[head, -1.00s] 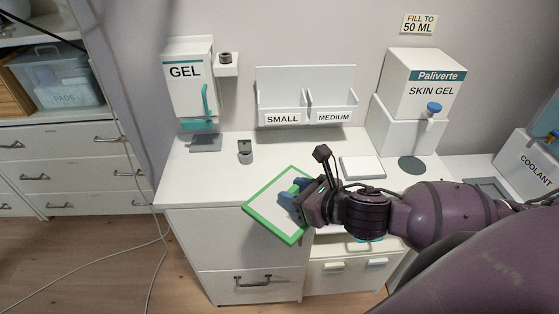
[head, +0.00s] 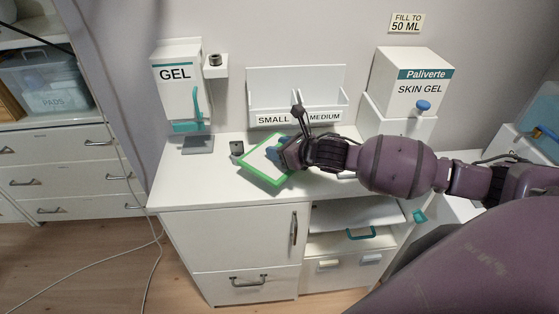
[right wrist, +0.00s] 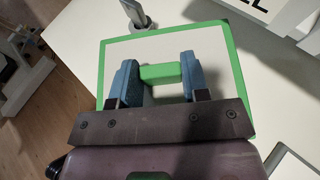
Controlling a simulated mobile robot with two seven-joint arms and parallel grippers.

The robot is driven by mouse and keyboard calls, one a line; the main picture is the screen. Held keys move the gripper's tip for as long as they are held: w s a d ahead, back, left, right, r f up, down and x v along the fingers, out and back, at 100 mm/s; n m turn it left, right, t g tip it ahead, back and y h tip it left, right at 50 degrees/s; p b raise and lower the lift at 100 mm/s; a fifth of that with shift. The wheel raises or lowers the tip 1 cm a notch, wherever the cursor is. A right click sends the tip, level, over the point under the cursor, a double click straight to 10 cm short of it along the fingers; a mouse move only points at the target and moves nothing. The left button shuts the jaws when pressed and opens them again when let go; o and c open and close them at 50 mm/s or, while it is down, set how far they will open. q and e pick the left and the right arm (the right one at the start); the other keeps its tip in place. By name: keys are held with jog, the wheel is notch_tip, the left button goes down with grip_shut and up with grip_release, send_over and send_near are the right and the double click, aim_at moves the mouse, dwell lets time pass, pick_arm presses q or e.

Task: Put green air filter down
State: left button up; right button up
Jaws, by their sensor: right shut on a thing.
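The green air filter is a flat white panel with a green frame (head: 262,178). In the head view it is over the white counter top (head: 185,190), tilted in the picture, its near corner towards the front edge. My right gripper (head: 277,152) is shut on the filter's green handle. In the right wrist view the two blue fingers (right wrist: 160,78) press on both sides of the green handle (right wrist: 160,73). The filter (right wrist: 101,70) appears close above the counter, but I cannot tell whether it touches. My left gripper is not in view.
A small grey holder (head: 237,148) stands just behind the filter's left side. The gel dispenser (head: 178,85), the small/medium rack (head: 295,95) and the skin gel box (head: 408,85) line the back. The counter's left part is clear. A shelf (head: 350,213) is open below.

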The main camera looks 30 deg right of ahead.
jog(key=shift+f, duration=2)
jog(key=shift+w+d+f, duration=0.1)
jog(key=shift+w+f, duration=0.1)
jog(key=shift+f, duration=0.25)
jog(key=o, duration=1)
jog(key=shift+f, duration=0.15)
jog(key=shift+c, duration=0.2)
